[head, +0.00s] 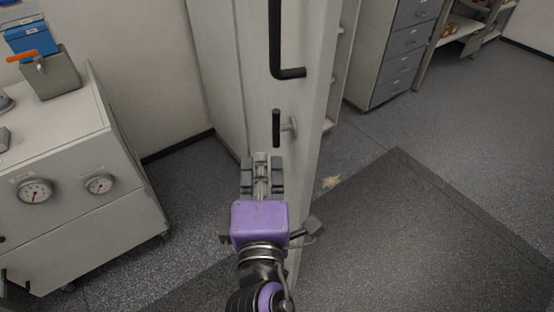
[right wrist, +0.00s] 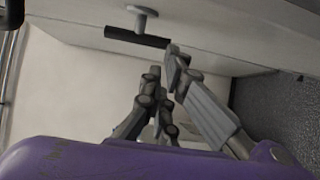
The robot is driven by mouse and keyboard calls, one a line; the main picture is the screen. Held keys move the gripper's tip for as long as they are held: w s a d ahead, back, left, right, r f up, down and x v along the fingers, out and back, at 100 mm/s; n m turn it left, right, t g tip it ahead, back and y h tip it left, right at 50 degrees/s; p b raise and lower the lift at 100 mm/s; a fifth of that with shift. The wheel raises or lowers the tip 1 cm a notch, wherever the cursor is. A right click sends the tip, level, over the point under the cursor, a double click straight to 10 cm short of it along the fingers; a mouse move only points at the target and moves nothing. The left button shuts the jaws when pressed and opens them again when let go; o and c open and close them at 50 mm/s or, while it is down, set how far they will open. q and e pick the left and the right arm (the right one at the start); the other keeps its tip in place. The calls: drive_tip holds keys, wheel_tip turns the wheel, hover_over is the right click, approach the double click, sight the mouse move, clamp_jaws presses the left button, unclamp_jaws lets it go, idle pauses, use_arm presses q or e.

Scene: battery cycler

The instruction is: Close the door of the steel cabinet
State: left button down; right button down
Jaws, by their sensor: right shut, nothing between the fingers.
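The steel cabinet (head: 216,62) is pale grey and stands at the upper middle of the head view. Its door (head: 310,75) is open and seen nearly edge-on, with a long black handle (head: 276,45) and a smaller black lever (head: 277,128) below it. My right gripper (head: 262,162) is shut and empty, in front of the door's handle side and below the lever. In the right wrist view its fingers (right wrist: 168,65) are close to the lever (right wrist: 137,38); I cannot tell whether they touch the door. My left gripper is not in view.
A grey bench unit with gauges (head: 70,170) stands at the left, carrying blue boxes (head: 30,37). Grey drawers (head: 403,50) stand at the back right.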

sight(278, 145)
drive_tip(key=shift+w+d, duration=0.15)
drive_tip(key=shift+d, duration=0.6)
drive_tip(key=shift+w+d, duration=0.1)
drive_tip(key=shift+d, duration=0.65)
